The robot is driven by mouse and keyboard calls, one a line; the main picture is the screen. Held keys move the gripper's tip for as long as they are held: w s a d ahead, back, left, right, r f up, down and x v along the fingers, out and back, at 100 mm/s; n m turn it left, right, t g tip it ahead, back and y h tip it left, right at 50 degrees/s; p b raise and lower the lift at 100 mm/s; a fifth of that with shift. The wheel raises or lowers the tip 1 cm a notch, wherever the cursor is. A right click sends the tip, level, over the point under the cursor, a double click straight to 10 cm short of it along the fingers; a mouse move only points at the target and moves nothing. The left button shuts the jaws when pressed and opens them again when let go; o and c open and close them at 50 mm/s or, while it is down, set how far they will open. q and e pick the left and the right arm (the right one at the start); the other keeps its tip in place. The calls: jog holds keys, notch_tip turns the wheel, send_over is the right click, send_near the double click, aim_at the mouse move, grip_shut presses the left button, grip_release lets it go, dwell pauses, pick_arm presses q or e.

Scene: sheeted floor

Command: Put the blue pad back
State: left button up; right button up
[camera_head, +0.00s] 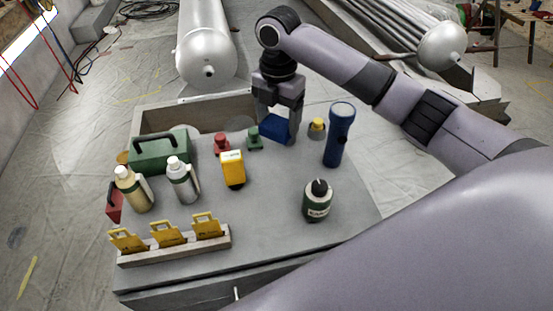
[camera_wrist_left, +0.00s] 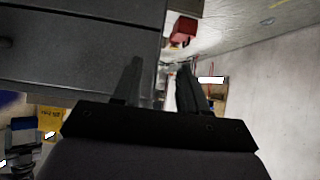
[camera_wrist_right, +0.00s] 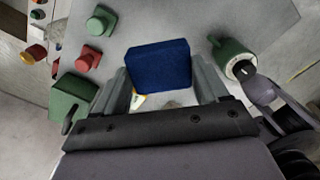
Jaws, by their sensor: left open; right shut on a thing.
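The blue pad (camera_head: 276,128) is a small block near the back middle of the grey work surface (camera_head: 270,220). My right gripper (camera_head: 284,130) comes down over it from above and is shut on it. In the right wrist view the blue pad (camera_wrist_right: 159,66) sits between the two fingertips of my right gripper (camera_wrist_right: 166,85). Whether its underside touches the surface is hard to tell. My left gripper (camera_wrist_left: 165,80) shows only in the left wrist view, open and empty, beside a dark grey drawer-like face (camera_wrist_left: 70,60).
A blue flashlight (camera_head: 339,135) stands right of the pad. Green (camera_head: 254,138) and red (camera_head: 221,143) knobbed pieces stand to its left, with a yellow device (camera_head: 232,169) nearer.

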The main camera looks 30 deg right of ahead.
notch_tip(320, 180, down, 13)
jog(key=shift+f+b, duration=0.2)
jog(key=shift+b, duration=0.3)
jog(key=o, duration=0.9)
jog(key=shift+o, duration=0.2)
notch_tip(320, 180, up, 12)
jog(key=shift+r+p, duration=0.1)
jog(key=shift+p, duration=0.35)
